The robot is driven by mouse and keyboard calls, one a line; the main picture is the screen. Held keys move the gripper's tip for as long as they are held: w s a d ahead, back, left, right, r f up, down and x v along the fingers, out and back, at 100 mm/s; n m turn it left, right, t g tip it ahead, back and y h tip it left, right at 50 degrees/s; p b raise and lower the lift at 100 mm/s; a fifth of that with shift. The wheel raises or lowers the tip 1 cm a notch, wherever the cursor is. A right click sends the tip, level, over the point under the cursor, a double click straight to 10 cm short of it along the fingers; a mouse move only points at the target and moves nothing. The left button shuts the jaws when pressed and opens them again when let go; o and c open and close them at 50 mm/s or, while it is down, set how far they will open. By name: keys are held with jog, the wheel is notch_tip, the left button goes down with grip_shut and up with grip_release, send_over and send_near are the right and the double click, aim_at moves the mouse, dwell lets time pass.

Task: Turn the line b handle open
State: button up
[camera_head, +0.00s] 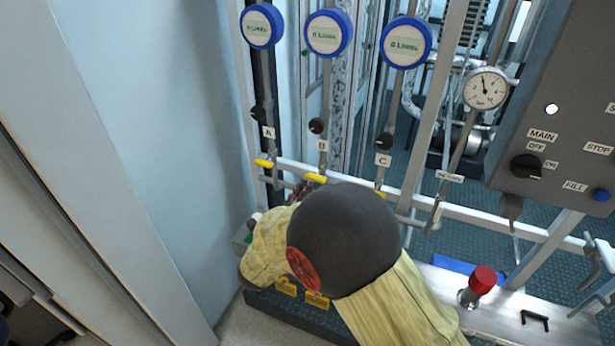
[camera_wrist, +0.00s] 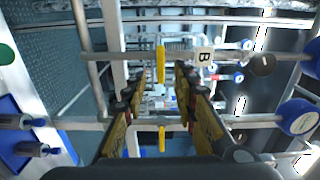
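The line B handle (camera_head: 316,178) is a small yellow lever on the B pipe, below the B label (camera_head: 322,146). In the wrist view the yellow B handle (camera_wrist: 161,63) lies crosswise to its pipe, beside the B label (camera_wrist: 204,60). My gripper (camera_wrist: 160,80) is open, its two fingers apart with the B handle showing between the tips. I cannot tell whether the tips reach past the handle; no contact shows. In the head view my arm hides most of the gripper.
Yellow handles of line A (camera_head: 264,163) and line C (camera_head: 380,194) sit close on either side. Another yellow handle (camera_wrist: 162,138) shows lower between my fingers. A horizontal rail (camera_head: 460,208) crosses the frame. A red knob (camera_head: 482,281) and control panel (camera_head: 560,130) stand right.

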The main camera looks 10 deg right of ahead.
aim_at(314, 181)
jog(key=shift+w+d, duration=0.25)
jog(key=shift+w, duration=0.2)
jog(key=b+x, duration=0.1)
jog(key=x, duration=0.6)
jog(key=shift+s+b, duration=0.1)
jog(key=shift+b, duration=0.3)
jog(key=shift+c, duration=1.2)
jog(key=c, duration=0.4)
grip_shut()
